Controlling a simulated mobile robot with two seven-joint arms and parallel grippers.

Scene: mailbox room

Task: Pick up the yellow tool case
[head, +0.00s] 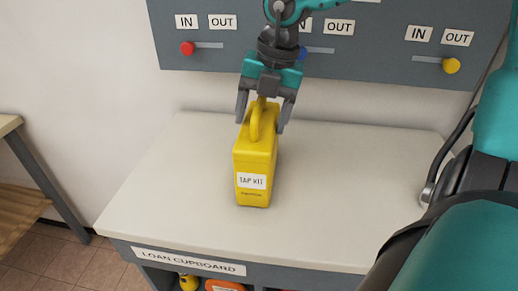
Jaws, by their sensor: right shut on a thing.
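The yellow tool case (254,162), labelled "TAP KIT", is upright at the middle of the light counter top (345,190). Its loop handle is on top. My right gripper (262,122) comes down from above with one finger on each side of the handle and is shut on it. The case's base appears to be at the counter surface; I cannot tell whether there is a small gap under it. My left gripper is not in view.
A grey wall panel behind has IN and OUT labels and sliders with a red knob (187,48), a blue knob (303,54) and a yellow knob (450,65). The counter is clear around the case. Items sit on shelves below the "LOAN CUPBOARD" label (188,261). A wooden bench (22,185) stands left.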

